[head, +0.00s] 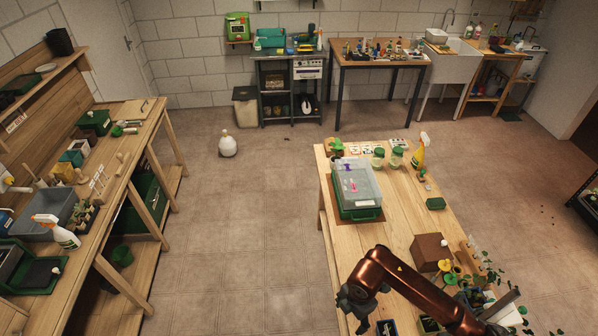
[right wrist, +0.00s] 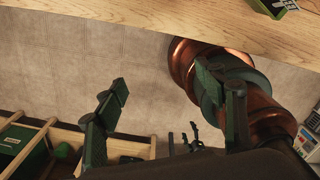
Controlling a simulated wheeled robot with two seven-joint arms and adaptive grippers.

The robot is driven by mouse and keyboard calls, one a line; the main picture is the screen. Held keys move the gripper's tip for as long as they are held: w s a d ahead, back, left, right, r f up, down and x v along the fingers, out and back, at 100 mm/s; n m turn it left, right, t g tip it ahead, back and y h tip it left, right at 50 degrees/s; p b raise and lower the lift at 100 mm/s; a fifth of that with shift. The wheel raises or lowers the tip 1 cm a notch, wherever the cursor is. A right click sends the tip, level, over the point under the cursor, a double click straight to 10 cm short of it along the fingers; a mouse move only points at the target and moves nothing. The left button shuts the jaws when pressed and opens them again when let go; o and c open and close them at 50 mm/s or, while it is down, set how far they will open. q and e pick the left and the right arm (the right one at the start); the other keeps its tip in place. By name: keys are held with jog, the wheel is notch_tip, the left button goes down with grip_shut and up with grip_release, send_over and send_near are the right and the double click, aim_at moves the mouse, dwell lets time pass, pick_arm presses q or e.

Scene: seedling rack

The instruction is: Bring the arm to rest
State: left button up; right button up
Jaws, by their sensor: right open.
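My right arm (head: 400,280), copper-coloured, comes in from the lower right in the head view and reaches over the front of the wooden table. My right gripper (head: 356,306) is at its end, beside the table's left edge, partly hidden by the arm. My left gripper does not show in the head view.
A workbench (head: 150,140) stands at left. The floor (head: 245,220) between is mostly clear.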

jog(key=a+n+b, duration=0.1)
jog(key=n, duration=0.3)
jog(key=w+a+n+b, duration=0.1)
jog(key=n, duration=0.3)
jog(key=w+a+n+b, duration=0.1)
jog(key=n, duration=0.2)
jog(key=shift+r+n, duration=0.35)
jog(key=shift+n, duration=0.05)
